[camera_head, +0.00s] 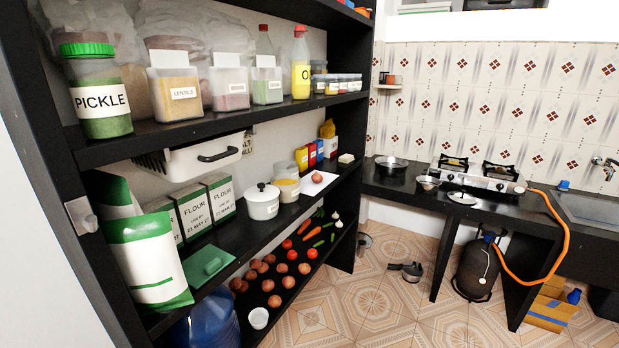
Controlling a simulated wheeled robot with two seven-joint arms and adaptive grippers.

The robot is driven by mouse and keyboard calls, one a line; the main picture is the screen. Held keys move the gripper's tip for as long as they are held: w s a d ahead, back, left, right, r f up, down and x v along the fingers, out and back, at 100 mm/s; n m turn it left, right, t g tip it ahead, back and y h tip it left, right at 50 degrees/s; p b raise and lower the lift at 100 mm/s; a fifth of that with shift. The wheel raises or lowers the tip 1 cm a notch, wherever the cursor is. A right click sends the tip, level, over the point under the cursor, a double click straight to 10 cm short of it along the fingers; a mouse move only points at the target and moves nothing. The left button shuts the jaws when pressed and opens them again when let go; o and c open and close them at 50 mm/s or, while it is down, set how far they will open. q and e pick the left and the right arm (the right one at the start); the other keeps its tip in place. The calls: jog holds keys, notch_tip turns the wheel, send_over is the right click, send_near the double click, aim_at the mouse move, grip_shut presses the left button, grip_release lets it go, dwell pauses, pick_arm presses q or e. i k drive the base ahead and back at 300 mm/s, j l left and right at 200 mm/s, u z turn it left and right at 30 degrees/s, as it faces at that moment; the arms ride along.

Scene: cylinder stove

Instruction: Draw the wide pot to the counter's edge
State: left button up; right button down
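A wide, shallow metal pot (391,166) sits upright at the left end of the black counter (400,187), near the tiled wall. Bare counter lies between the pot and the counter's front edge. A smaller metal pan (428,183) stands to the right of it. A white lidded pot (262,203) stands on the middle shelf at the left. Neither of my grippers shows in the head view.
A black shelf unit (235,237) with jars and vegetables fills the left. A two-burner stove (478,178), a plate (462,198) and a sink (592,208) are along the counter. An orange hose (566,240) hangs over its front. Dark items (408,270) lie on the floor.

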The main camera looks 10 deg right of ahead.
aim_at(388, 165)
jog(key=i+l, duration=0.35)
jog(key=i+l+u, duration=0.15)
jog(key=i+l, duration=0.5)
jog(key=l, duration=0.15)
jog(key=i+l+u, duration=0.15)
jog(key=i+l, duration=0.45)
jog(key=l, duration=0.25)
jog(key=i+l+u, duration=0.1)
jog(key=i+l, duration=0.2)
jog(key=l, duration=0.15)
